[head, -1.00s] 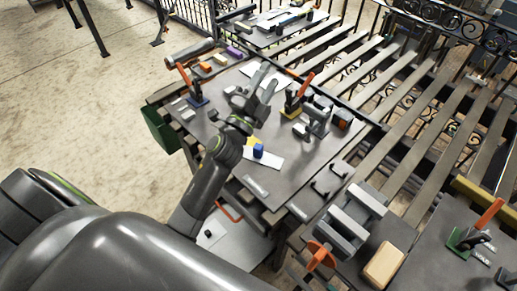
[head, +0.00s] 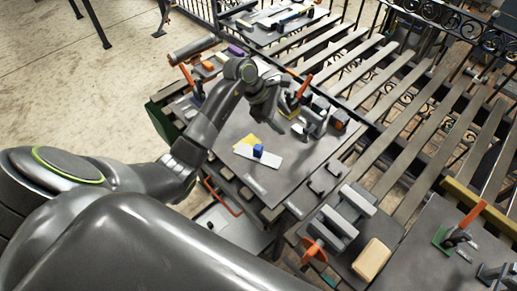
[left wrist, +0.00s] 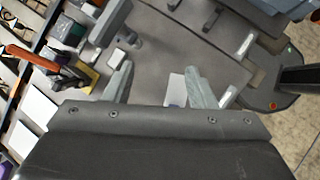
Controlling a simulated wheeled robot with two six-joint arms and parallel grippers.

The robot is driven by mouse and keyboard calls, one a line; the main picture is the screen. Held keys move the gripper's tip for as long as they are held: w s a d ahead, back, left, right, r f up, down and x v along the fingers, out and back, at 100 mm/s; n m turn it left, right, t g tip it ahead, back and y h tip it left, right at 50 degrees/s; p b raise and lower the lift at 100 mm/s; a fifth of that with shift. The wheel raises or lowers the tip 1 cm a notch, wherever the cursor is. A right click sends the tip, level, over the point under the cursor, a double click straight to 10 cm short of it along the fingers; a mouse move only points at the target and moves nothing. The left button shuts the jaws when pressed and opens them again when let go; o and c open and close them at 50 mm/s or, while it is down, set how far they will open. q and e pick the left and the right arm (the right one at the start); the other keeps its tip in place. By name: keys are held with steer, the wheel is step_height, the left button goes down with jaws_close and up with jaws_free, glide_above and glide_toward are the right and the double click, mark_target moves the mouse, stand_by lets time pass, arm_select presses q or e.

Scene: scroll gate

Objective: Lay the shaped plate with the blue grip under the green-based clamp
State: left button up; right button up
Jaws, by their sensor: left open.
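The shaped plate (head: 268,159) is pale and lies flat on the dark bench, with the blue grip (head: 258,151) standing on it. A yellow piece (head: 246,142) shows at its upper left edge. Part of the pale plate also shows between my fingers in the left wrist view (left wrist: 176,88). My left gripper (head: 268,101) is open and empty, above the bench and up from the plate in the picture. Its two fingers show spread in the left wrist view (left wrist: 160,82). The green-based clamp (head: 447,238), with a raised orange lever, stands on a separate dark table at the lower right.
A yellow-based clamp (head: 288,107) stands close behind my left gripper, and a blue-based clamp (head: 197,92) is at the bench's left. Grey blocks (head: 347,213) and a tan block (head: 371,259) lie between bench and green-based clamp. Slatted beams (head: 400,130) run along the right.

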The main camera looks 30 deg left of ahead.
arm_select(q)
steer(key=s+a+m+g+y, duration=0.1)
steer(key=s+a+g+y, duration=0.15)
steer(key=a+y, duration=0.4)
steer(key=h+b, duration=0.2)
steer(key=b, duration=1)
glide_toward(258, 146)
steer(key=shift+g, duration=0.25)
steer(key=f, duration=0.4)
steer(key=d+f, duration=0.1)
steer(key=f, duration=0.2)
steer(key=shift+w, duration=0.35)
steer(key=shift+s+d+f+p, duration=0.1)
steer(key=shift+d+f+p, duration=0.1)
steer(key=shift+f, duration=0.85)
steer(key=shift+s+d+f+p, duration=0.1)
steer(key=shift+s+f+p, duration=0.1)
steer(key=shift+f, duration=0.9)
steer(key=shift+c, duration=0.4)
steer(key=shift+w, duration=0.1)
jaws_close()
